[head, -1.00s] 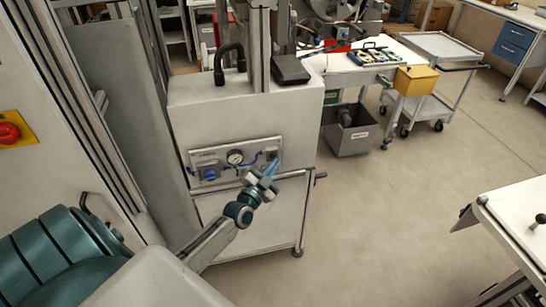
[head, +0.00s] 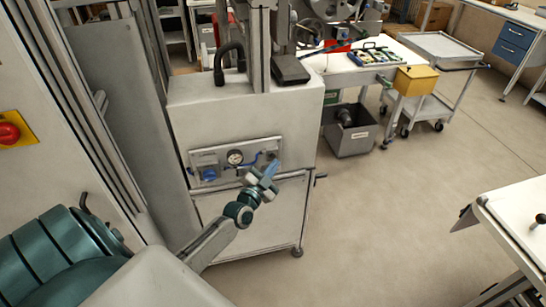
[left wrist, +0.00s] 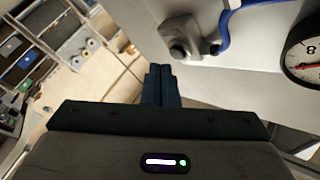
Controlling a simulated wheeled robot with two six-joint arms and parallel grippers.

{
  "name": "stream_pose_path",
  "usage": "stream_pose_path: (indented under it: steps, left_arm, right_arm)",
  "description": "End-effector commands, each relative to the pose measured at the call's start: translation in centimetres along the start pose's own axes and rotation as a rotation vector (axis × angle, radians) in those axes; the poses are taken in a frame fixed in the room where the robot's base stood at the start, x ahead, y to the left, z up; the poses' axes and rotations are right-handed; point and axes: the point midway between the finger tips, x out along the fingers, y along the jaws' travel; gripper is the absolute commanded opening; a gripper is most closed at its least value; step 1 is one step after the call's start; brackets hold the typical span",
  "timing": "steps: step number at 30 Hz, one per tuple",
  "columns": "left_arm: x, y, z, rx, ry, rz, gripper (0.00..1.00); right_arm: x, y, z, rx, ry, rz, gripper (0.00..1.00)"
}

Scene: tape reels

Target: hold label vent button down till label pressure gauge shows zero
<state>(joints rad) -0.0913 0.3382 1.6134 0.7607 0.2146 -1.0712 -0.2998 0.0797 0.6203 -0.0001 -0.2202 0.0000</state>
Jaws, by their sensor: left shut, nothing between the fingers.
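The label pressure gauge (head: 235,157) is a round white dial on the grey panel at the front of the machine cabinet. In the left wrist view the gauge (left wrist: 305,56) is cut off by the right edge, and its reading cannot be told. A grey block with a round button-like face (left wrist: 179,50), which looks like the vent button, stands beside a blue hose. My left gripper (head: 273,166) is shut and empty in front of the panel's right end. In the left wrist view its dark fingertips (left wrist: 162,70) are to the lower left of the button, seemingly apart from it.
A blue knob (head: 208,174) is at the panel's left. The cabinet (head: 240,112) has a black box (head: 290,70) on top.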

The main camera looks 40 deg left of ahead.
Motion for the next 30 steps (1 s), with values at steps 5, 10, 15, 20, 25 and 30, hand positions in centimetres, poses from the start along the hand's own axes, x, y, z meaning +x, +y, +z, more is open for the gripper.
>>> stream_pose_path:
  steps: [5,10,15,20,25,30]
  left_arm:
    - [0.0,0.0,0.0,0.0,0.0,0.0,0.0]
    - [0.03,-0.02,0.01,0.0,0.0,0.0,0.0]
    - [0.37,-0.3,0.2,0.0,0.0,0.0,0.0]
    - [0.61,-0.48,0.4,0.0,0.0,0.0,0.0]
    - [0.59,-0.46,0.41,0.0,0.0,0.0,0.0]
    - [0.62,-0.47,0.43,0.0,0.0,0.0,0.0]
  right_arm:
    - [0.0,-0.01,0.01,0.0,0.0,0.0,0.41]
    - [-0.01,-0.02,0.01,0.0,0.0,0.0,0.41]
    - [-0.08,-0.01,0.01,0.0,0.0,0.0,0.41]
    - [-0.11,-0.01,0.01,0.0,0.0,0.0,0.41]
    - [-0.1,-0.01,0.02,0.0,0.0,0.0,0.41]
    - [-0.09,-0.01,0.02,0.0,0.0,0.0,0.41]
